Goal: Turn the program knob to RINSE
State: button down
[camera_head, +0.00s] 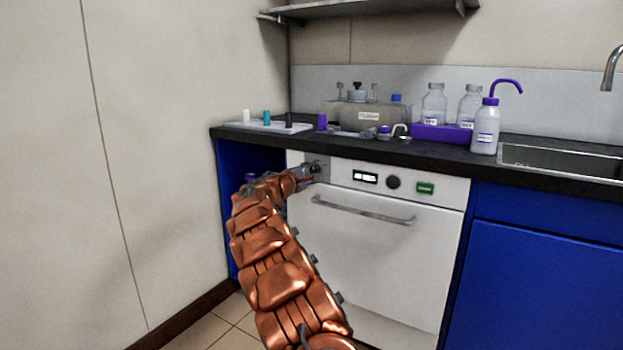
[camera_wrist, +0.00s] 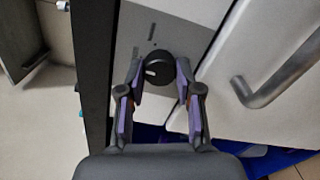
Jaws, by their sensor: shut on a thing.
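The program knob (camera_wrist: 158,67) is a round black dial with a white mark, on the grey part of the washer's front panel. In the wrist view the mark points to the left of the picture. My gripper (camera_wrist: 160,75) has one purple-padded finger on each side of the knob and is shut on it. In the head view my gripper (camera_head: 308,172) is at the left end of the panel of the white washer (camera_head: 370,250) and hides the knob. The markings around the knob are too small to read, so I cannot tell which program it points to.
The panel also has a lit display (camera_head: 365,177), a dark round part (camera_head: 393,182) and a green button (camera_head: 425,188). The door handle (camera_head: 362,209) juts out below. The black counter (camera_head: 340,142) above carries bottles and a tray. A wall stands close on the left.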

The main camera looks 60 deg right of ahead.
dwell(0.4)
jog(key=c, duration=0.8)
grip_release()
jog(key=shift+o, duration=0.2)
jog(key=shift+a, duration=0.1)
jog(key=shift+a, duration=0.6)
jog(key=a, duration=1)
jog(key=shift+s+a, duration=0.25)
jog(key=shift+a, duration=0.1)
jog(key=shift+r, duration=0.1)
